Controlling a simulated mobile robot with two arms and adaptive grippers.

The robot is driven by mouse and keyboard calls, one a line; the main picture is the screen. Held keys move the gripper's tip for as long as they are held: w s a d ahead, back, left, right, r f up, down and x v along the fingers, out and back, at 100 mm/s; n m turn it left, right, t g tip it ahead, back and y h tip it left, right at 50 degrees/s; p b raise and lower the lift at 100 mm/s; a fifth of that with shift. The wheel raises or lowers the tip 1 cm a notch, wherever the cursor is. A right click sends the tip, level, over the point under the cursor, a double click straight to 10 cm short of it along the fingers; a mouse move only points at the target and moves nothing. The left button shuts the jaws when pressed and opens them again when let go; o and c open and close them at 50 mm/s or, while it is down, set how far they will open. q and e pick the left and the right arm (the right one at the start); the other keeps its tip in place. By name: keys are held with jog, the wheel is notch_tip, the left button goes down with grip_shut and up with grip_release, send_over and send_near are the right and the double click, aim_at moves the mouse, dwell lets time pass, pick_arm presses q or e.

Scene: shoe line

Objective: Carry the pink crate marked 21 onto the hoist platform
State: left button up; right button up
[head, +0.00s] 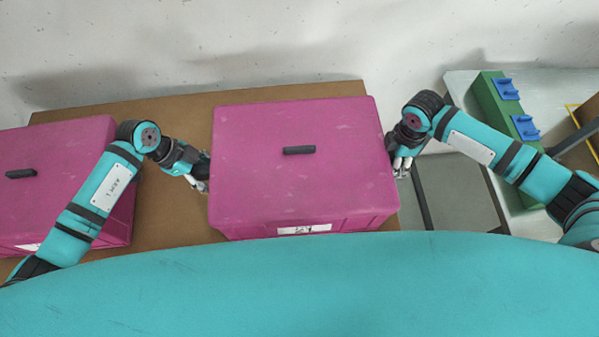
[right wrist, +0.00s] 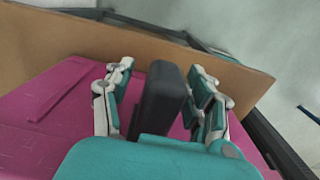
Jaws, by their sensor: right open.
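A pink crate (head: 305,185) with a closed lid and a dark lid handle is in the middle of the head view. Its white label (head: 305,229) is too foreshortened to read surely. My left gripper (head: 201,178) is at the crate's left side; its fingers are partly hidden, so its opening does not show. My right gripper (head: 403,165) is at the right side. In the right wrist view it is open, its fingers on either side of a dark side handle (right wrist: 160,98), not closed on it. A grey flat plate (head: 460,190), possibly the hoist platform, lies to the right.
The crate appears to stand on a brown table (head: 165,225). A second pink crate (head: 75,165) is at the left, beyond my left forearm. A green block with blue parts (head: 500,105) stands at the far right. A pale wall closes off the back.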

pick_arm(q)
grip_shut()
pick_arm(e)
grip_shut()
pick_arm(q)
jog(key=shift+r, duration=0.1)
pick_arm(e)
jog(key=shift+r, duration=0.1)
